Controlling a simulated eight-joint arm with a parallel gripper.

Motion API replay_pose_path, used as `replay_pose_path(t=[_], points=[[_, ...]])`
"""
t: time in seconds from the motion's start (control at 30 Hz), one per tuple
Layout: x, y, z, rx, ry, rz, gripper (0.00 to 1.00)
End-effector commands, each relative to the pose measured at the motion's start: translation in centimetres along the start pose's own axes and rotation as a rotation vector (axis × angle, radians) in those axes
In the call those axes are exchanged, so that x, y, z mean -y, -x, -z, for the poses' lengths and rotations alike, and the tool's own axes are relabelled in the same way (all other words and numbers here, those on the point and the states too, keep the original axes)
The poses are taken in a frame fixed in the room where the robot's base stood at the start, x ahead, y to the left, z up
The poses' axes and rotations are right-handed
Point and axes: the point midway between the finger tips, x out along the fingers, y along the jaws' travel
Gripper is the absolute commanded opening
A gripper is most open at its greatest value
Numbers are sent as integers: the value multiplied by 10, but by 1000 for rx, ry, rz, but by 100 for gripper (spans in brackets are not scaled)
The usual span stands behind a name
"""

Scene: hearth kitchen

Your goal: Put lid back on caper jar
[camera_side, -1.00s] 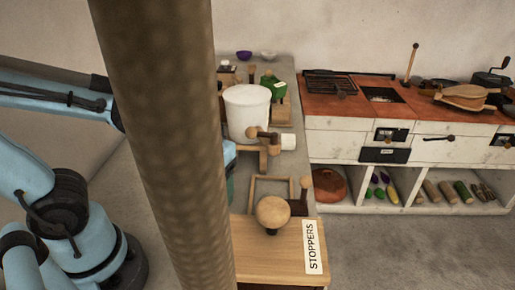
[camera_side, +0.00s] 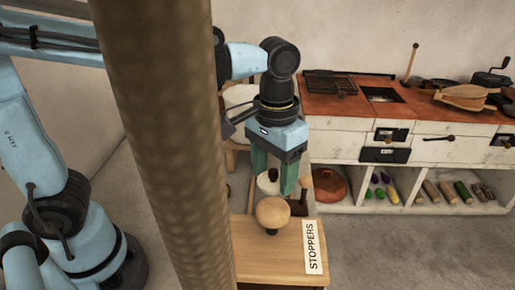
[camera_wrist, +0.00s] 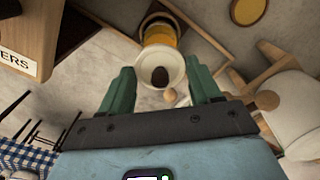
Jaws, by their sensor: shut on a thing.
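My gripper (camera_side: 273,172) points down above the wooden board with the STOPPERS sign. Its green fingers are shut on a round white piece with a dark centre, which looks like the lid (camera_wrist: 150,82). This piece also shows between the fingers in the side view (camera_side: 264,186). In the wrist view, a container with a yellow-orange band (camera_wrist: 158,35), perhaps the caper jar, shows just beyond the lid. The lid covers part of it, and I cannot tell whether they touch. The jar cannot be made out in the side view.
A large wooden knob (camera_side: 272,212) stands close in front of the fingers, near the STOPPERS sign (camera_side: 310,246). A white crock (camera_side: 238,97) stands behind my gripper, partly hidden. A thick column (camera_side: 160,150) blocks part of the side view. The counter (camera_side: 345,108) is to the right.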

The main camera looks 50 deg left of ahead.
Motion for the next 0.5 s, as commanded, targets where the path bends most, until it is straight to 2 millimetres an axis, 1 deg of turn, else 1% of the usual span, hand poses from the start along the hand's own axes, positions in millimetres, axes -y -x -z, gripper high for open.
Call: replay_pose_path(t=[0.1, 0.3, 0.5], points=[[0, -12, 0, 0, 1, 0, 30], [0, -28, 0, 0, 1, 0, 30], [0, -38, 0, 0, 1, 0, 30]])
